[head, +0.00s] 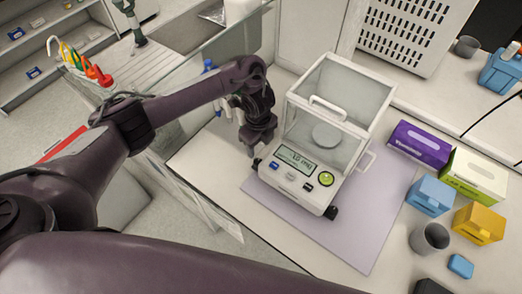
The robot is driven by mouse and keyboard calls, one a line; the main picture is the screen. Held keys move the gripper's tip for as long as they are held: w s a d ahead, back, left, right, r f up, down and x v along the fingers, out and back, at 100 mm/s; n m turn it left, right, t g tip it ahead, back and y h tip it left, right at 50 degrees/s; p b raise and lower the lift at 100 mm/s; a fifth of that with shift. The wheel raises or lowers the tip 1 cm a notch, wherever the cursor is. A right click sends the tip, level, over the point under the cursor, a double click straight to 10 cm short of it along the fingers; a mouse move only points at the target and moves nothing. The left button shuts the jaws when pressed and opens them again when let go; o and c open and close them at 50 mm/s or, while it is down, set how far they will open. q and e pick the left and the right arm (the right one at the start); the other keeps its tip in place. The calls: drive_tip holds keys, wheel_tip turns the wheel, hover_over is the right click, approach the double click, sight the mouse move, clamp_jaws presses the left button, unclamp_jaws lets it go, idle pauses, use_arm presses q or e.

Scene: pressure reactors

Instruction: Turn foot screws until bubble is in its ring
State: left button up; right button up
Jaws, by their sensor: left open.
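A white analytical balance (292,182) with a glass draft shield (343,92) stands on a lilac mat (352,240). Its front has a lit display (296,159) and a round green bubble level (326,179). The bubble is too small to place against its ring. One black foot screw (257,163) shows at the balance's left front corner, another (331,212) at its right front corner. My left gripper (251,149) points down just above and beside the left foot screw. It is open; contact with the screw cannot be made out. My right gripper is out of view.
Right of the mat are a purple box (420,144), a green-white box (474,175), blue (431,195) and yellow (478,224) boxes and a grey cup (429,238). A glass panel (212,75) stands behind my left arm. The mat's front part is clear.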

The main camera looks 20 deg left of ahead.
sight(258, 161)
use_arm(q)
drive_tip(key=f+b, duration=0.1)
drive_tip(key=f, duration=0.1)
drive_tip(key=s+f+b, duration=0.1)
drive_tip(key=f+b, duration=0.1)
drive_tip(key=shift+s+f, duration=0.15)
drive_tip(key=shift+s, duration=0.05)
drive_tip(key=shift+f, duration=0.3)
drive_tip(key=shift+w+f+p, duration=0.2)
drive_tip(key=shift+f, duration=0.35)
drive_tip(key=shift+w+f+p, duration=0.15)
drive_tip(key=shift+f, duration=0.4)
drive_tip(key=shift+s+r, duration=0.1)
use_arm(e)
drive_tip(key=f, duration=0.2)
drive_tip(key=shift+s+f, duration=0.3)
use_arm(q)
drive_tip(key=shift+s, duration=0.1)
drive_tip(key=c, duration=1)
drive_tip(key=shift+r+n+p, duration=0.2)
drive_tip(key=shift+n+p, duration=0.7)
drive_tip(key=shift+p, duration=0.1)
drive_tip(key=shift+f+n, duration=0.1)
drive_tip(key=shift+n, duration=0.3)
drive_tip(key=shift+f, duration=0.1)
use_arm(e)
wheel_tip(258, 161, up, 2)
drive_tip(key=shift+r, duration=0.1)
